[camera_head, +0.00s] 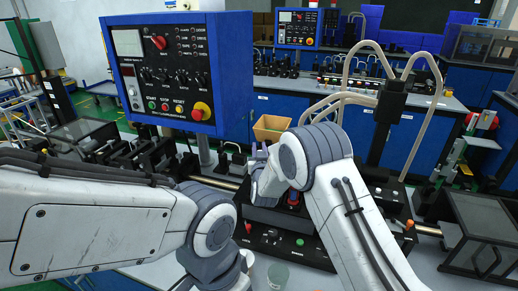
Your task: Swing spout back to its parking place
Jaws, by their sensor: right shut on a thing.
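My right arm reaches in from the lower right and bends at the wrist over the black machine (287,248). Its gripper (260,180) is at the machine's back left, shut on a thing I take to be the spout. The grip and most of the spout are hidden by my wrist, so its shape and direction cannot be told. Its parking place cannot be made out. My left arm comes in from the left and bends down at the bottom centre; its gripper is not in view.
A blue control panel (165,75) stands at the upper left. Cream hoses (424,80) arch from a black post (392,105) behind my right arm. A greenish cup (278,276) stands in front of the machine. A tan bin (271,128) is behind. A dark glazed box (480,235) is at right.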

